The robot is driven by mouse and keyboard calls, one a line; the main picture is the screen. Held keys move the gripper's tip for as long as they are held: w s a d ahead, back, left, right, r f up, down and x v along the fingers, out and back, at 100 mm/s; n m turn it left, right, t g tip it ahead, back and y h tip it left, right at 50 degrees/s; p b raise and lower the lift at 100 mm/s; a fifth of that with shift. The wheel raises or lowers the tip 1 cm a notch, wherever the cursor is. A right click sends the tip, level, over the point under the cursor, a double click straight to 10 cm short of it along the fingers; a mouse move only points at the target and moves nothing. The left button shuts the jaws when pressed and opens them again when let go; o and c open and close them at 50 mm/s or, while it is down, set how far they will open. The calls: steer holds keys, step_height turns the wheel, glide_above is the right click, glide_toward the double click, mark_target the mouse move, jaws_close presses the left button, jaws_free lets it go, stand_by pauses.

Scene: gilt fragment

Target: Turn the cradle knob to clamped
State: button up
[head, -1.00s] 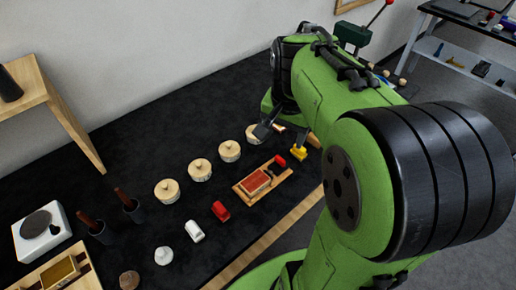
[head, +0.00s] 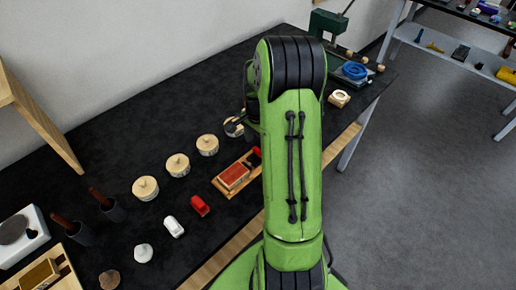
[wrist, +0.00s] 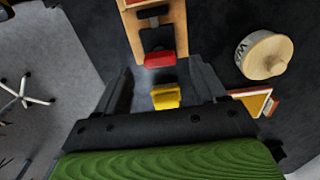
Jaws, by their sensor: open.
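The cradle is a wooden base (head: 222,186) holding a red block (head: 234,176), on the black worktop. A red knob (head: 256,154) stands at its right end, partly hidden by my arm. In the wrist view the wooden base (wrist: 179,25) runs in from the top and the red knob (wrist: 159,59) shows at its near end. My gripper (wrist: 161,72) is open, its dark fingers either side of the red knob and a yellow piece (wrist: 166,98) nearer the palm. I cannot tell whether a finger touches them. In the head view my arm hides most of my gripper.
A row of round lidded tins (head: 178,165) stands behind the cradle; one tin (wrist: 266,55) is right of my gripper in the wrist view. A green press (head: 328,22) stands at the far end.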

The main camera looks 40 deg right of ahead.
mark_target(258, 153)
step_height(258, 153, down, 3)
steer(key=shift+r, duration=0.1)
steer(key=c, duration=1.1)
steer(key=shift+o, duration=0.2)
steer(key=shift+n, duration=0.3)
steer(key=n, duration=0.3)
steer(key=shift+n, duration=0.3)
steer(key=n, duration=0.4)
steer(key=shift+n+b, duration=0.3)
steer(key=shift+b, duration=0.05)
steer(key=n, duration=0.8)
steer(key=shift+r+n+b, duration=0.1)
steer(key=shift+n+b, duration=0.2)
steer(key=shift+n, duration=0.3)
